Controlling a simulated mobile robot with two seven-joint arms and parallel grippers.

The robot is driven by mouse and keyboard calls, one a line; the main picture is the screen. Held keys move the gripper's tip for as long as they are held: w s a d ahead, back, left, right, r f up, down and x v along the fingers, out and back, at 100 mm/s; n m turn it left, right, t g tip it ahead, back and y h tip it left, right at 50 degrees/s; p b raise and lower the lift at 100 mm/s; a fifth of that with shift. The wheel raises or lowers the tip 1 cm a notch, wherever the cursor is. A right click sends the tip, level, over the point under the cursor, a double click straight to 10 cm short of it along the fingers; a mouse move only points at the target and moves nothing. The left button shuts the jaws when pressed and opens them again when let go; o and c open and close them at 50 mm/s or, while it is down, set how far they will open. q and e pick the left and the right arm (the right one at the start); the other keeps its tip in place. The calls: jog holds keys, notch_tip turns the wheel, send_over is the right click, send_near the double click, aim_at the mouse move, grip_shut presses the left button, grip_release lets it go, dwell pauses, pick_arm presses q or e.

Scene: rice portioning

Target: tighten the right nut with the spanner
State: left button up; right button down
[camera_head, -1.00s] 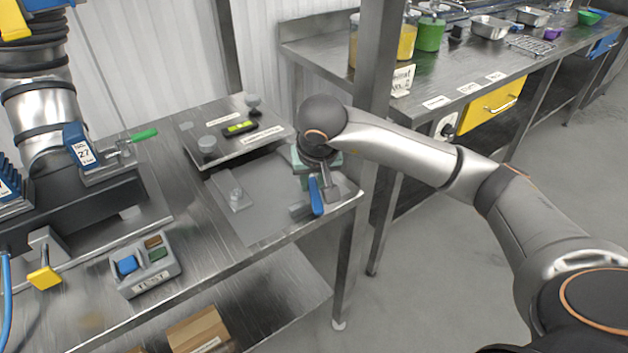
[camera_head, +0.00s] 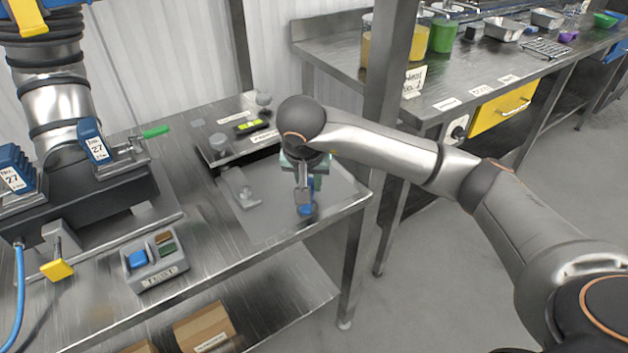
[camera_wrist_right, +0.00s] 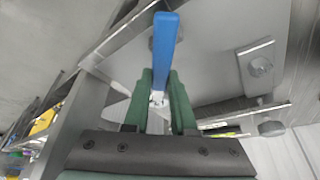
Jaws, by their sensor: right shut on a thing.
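My right gripper (camera_head: 304,172) is above the front right of the bench and shut on the spanner. The spanner's blue handle (camera_head: 306,210) shows below the gripper, partly covered by a grey gripper part. In the right wrist view the handle (camera_wrist_right: 165,42) stands up between the green fingers (camera_wrist_right: 160,98); the spanner's jaw is not clearly seen. A metal bracket with a round bolt head (camera_head: 240,187) lies left of the gripper, apart from it; it also shows in the wrist view (camera_wrist_right: 260,66). I cannot tell which fastener is the right nut. My left gripper is not in view.
A metal post (camera_head: 385,80) rises close behind my right arm.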

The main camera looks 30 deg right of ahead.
jog(key=shift+w+a+m, duration=0.25)
jog(key=shift+a+m, duration=0.1)
jog(key=shift+m, duration=0.05)
jog(key=shift+s+d+n+t+y+b, duration=0.15)
jog(key=shift+s+d+n+y+b, duration=0.25)
jog(key=shift+d+n, duration=0.45)
jog(key=shift+s+d+n+t+y+b, duration=0.2)
jog(key=shift+s+d+n+b, duration=0.35)
jog(key=shift+n, duration=0.5)
jog(key=shift+w+r+p, duration=0.1)
jog(key=shift+r+p, duration=0.7)
jog(key=shift+r, duration=0.4)
jog(key=shift+r+p, duration=1.2)
jog(key=shift+r, duration=0.75)
